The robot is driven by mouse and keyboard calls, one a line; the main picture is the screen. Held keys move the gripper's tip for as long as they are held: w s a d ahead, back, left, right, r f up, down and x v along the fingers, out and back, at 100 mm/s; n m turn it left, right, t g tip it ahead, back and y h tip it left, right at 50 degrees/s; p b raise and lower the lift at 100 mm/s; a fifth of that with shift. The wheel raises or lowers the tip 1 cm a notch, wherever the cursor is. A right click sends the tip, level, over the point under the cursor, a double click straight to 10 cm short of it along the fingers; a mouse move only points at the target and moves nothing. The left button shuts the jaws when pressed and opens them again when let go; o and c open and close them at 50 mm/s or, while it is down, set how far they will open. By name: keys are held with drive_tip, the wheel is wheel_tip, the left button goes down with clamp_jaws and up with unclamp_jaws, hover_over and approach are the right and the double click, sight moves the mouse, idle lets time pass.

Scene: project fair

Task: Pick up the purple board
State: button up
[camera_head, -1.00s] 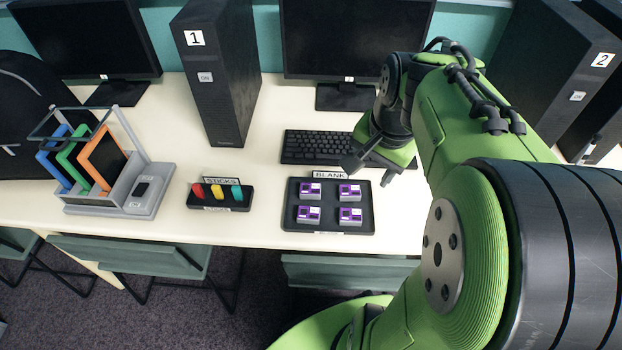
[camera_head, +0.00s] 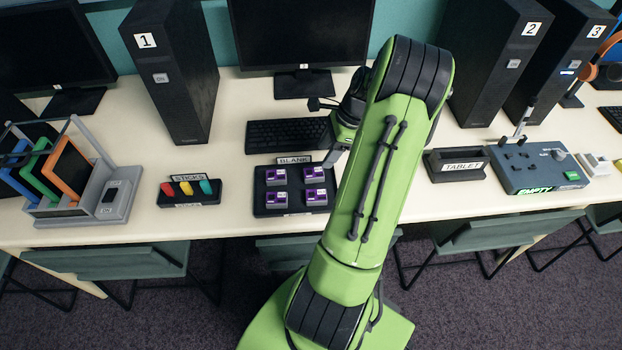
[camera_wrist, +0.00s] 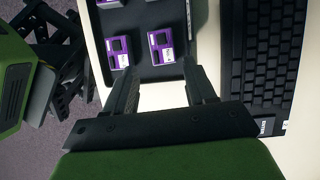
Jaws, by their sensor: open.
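Several small purple boards sit in the black tray marked BLANK (camera_head: 295,211) on the table. In the head view they are the near left board (camera_head: 277,202), near right board (camera_head: 316,197), far left board (camera_head: 276,176) and far right board (camera_head: 313,174). In the wrist view, two boards show most fully: one purple board (camera_wrist: 119,52) and another purple board (camera_wrist: 162,46). My gripper (camera_wrist: 160,76) is open and empty, its fingers pointing toward the tray's near edge in that view. In the head view my arm largely hides the gripper beside the tray's right side.
A keyboard (camera_head: 287,133) lies behind the tray. A tray of coloured sticks (camera_head: 190,203) and a tablet rack (camera_head: 70,212) stand left. A TABLET holder (camera_head: 456,177) and a control panel (camera_head: 541,182) stand right. Computer tower 1 (camera_head: 174,85) stands behind.

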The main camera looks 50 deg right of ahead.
sight(314, 172)
drive_tip(key=b+x, duration=0.3)
drive_tip(key=x, duration=0.5)
drive_tip(key=shift+d+f, duration=0.15)
drive_tip(key=shift+f, duration=0.1)
drive_tip(key=shift+r, duration=0.15)
drive_tip(key=shift+c, duration=0.4)
drive_tip(key=c, duration=0.7)
